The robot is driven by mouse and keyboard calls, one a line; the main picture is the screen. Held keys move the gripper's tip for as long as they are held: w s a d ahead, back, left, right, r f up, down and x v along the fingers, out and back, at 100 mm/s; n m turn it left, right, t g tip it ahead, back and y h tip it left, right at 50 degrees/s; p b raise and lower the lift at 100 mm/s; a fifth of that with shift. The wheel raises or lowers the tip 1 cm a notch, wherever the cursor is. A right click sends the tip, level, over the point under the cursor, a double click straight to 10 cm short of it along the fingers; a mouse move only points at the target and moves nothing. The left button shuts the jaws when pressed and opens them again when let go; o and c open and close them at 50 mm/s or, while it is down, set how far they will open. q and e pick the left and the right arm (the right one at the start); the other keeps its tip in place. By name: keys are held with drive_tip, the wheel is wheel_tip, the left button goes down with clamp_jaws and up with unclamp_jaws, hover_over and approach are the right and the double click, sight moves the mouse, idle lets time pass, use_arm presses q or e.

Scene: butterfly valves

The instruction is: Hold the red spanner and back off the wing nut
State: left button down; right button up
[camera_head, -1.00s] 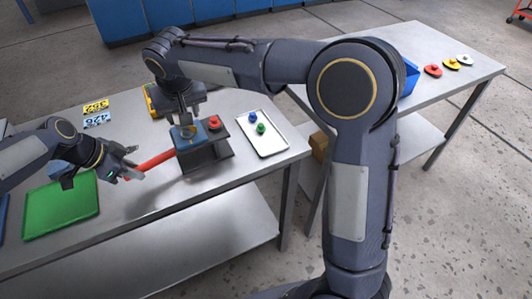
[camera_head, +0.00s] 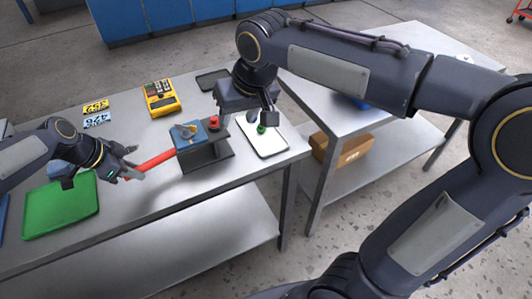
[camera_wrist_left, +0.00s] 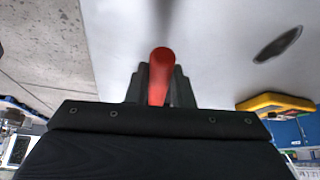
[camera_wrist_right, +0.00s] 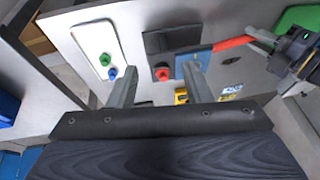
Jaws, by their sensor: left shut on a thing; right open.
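The red spanner (camera_head: 156,160) runs from my left gripper (camera_head: 134,170) to the blue block (camera_head: 180,140) on a dark stand (camera_head: 205,158). My left gripper is shut on its end; the left wrist view shows the red handle (camera_wrist_left: 159,75) between the fingers. A small brass-coloured piece, apparently the wing nut (camera_head: 188,130), sits on the blue block. A red knob (camera_head: 213,122) is beside it on the stand. My right gripper (camera_head: 246,118) is open and empty, above the area between the red knob and the white tray. In the right wrist view, a finger partly covers the blue block.
The white tray (camera_wrist_right: 82,32) holds a green knob (camera_wrist_right: 105,59) and a blue knob (camera_wrist_right: 112,72). A cardboard box (camera_head: 340,150) is under the second table.

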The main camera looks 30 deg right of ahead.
drive_tip(key=s+d+f, duration=0.2)
drive_tip(key=s, duration=0.3)
drive_tip(key=s+d+f+y, duration=0.1)
drive_tip(key=s+d, duration=0.1)
drive_tip(key=s, duration=0.3)
drive_tip(key=shift+s+f+m, duration=0.3)
drive_tip(key=shift+f, duration=0.05)
wheel_tip(320, 180, up, 5)
drive_tip(key=n+g+h, duration=0.3)
drive_tip(key=n+g, duration=0.1)
drive_tip(key=n, duration=0.7)
hover_over(186, 129)
wheel_tip(186, 129, down, 11)
drive_tip(key=shift+d+f, duration=0.1)
drive_tip(key=shift+d, duration=0.05)
